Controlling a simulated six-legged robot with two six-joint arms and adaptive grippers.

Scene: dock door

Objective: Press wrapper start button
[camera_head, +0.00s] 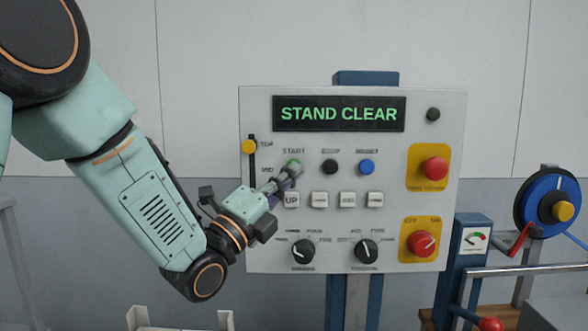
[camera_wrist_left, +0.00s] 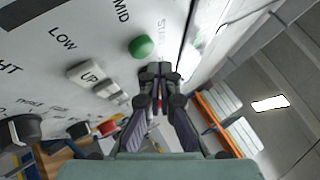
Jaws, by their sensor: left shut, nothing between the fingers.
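The light grey control panel (camera_head: 260,110) stands upright on a blue post. The green start button (camera_head: 294,163), under the word START, sits left of a black and a blue button. It also shows in the left wrist view (camera_wrist_left: 141,46) as a green dome. The display (camera_head: 339,114) reads STAND CLEAR in green letters. My left gripper (camera_head: 291,173) is shut and empty, its fingertips at the panel close to the green button and partly overlapping it in the head view. In the left wrist view its tips (camera_wrist_left: 157,72) appear just beside the button; I cannot tell if they touch.
White UP button (camera_head: 292,200) and similar keys lie just below. A yellow slider knob (camera_head: 249,146) is on the left. Red buttons (camera_head: 435,169) on yellow plates are on the right, black knobs (camera_head: 302,251) below. A blue reel (camera_head: 545,205) stands far right.

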